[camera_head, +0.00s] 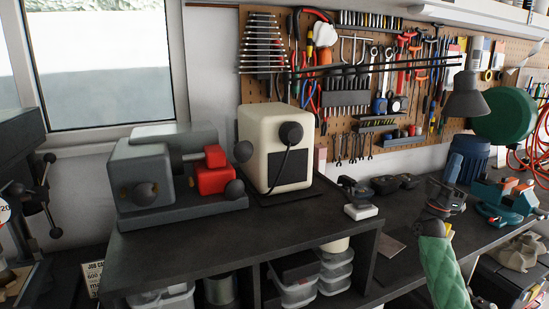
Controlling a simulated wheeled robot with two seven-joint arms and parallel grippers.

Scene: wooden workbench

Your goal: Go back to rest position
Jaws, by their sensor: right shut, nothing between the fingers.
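My right gripper (442,192) is at the right of the head view, above the dark workbench (190,243). It is shut and I see nothing held in it. Below it, a green patterned section reaches down to the bottom edge of the picture. The gripper stands in front of the blue ribbed container and left of the teal vise, and any contact with them cannot be told. My left gripper is not in view.
A grey machine with a red block (213,172) and a cream box (275,150) stand on the bench. Small dark tools (393,183) lie right of them. A blue container (470,160), teal vise (505,197) and lamp (466,97) are near the gripper. Tools hang on the pegboard (262,88).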

